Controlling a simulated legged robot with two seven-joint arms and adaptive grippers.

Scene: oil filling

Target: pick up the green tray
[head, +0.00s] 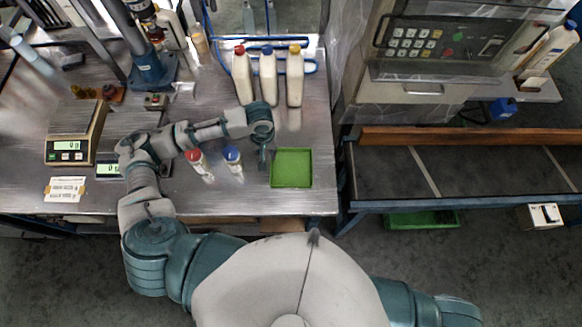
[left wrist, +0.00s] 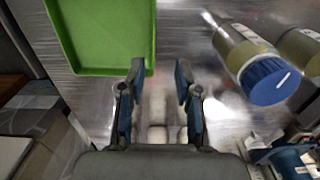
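The green tray (head: 291,168) lies flat on the metal table near its front right edge and looks empty. My left gripper (head: 262,158) points down just left of the tray in the head view. In the left wrist view, the tray (left wrist: 98,32) fills the upper left, and the gripper (left wrist: 160,68) has its fingers apart with nothing held. One fingertip overlaps the tray's near corner in the picture, and the tray's side edge lines up between the fingers. I cannot tell whether they touch. My right arm shows at the lower right; its gripper is out of view.
A blue-capped bottle (head: 233,160) and a red-capped bottle (head: 196,163) stand left of the gripper; the blue-capped one is close in the wrist view (left wrist: 268,78). Several tall capped bottles (head: 268,78) stand behind. A scale (head: 72,140) is at left. A low bench (head: 470,175) is at right.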

